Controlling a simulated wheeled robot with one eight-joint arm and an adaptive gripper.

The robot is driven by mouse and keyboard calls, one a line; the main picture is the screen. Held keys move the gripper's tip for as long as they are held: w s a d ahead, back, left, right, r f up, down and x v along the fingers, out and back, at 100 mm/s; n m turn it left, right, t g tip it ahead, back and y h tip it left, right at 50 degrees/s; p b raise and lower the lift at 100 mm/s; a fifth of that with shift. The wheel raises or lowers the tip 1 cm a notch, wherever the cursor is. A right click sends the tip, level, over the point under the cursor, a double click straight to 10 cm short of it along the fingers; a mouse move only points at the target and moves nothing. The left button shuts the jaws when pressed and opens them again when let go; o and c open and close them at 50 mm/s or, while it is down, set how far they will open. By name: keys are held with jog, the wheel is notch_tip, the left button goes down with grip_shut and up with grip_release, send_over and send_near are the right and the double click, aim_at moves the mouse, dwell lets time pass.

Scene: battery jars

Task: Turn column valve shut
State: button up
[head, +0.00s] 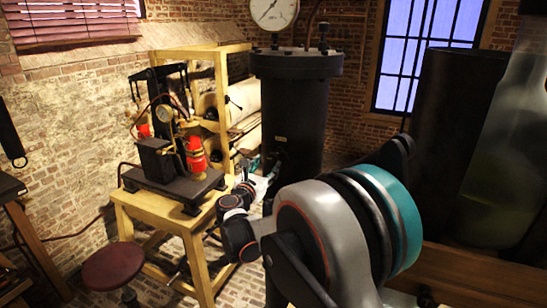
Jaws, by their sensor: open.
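The column (292,112) is a tall dark cylinder with a wide bolted lid, standing at the middle of the head view. A small label sits on its front. No valve handle shows clearly; a dark shape low on the column's front, by my wrist, is too dim to make out. My arm reaches in from the lower right, and its large joint covers the column's foot. My gripper (247,172) is small and dark, just left of the column's lower part. It looks open and empty. I cannot tell whether it touches anything.
A round gauge (274,12) stands above the column. To the left, a wooden stand (190,222) bears a dark apparatus with red parts (196,152). A round red stool (113,266) is at lower left. A large glass jar (505,150) stands close on the right.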

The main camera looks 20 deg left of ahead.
aim_at(272, 159)
jog(key=w+p, duration=0.1)
jog(key=w, duration=0.6)
jog(key=shift+c, duration=0.6)
jog(key=c, duration=1)
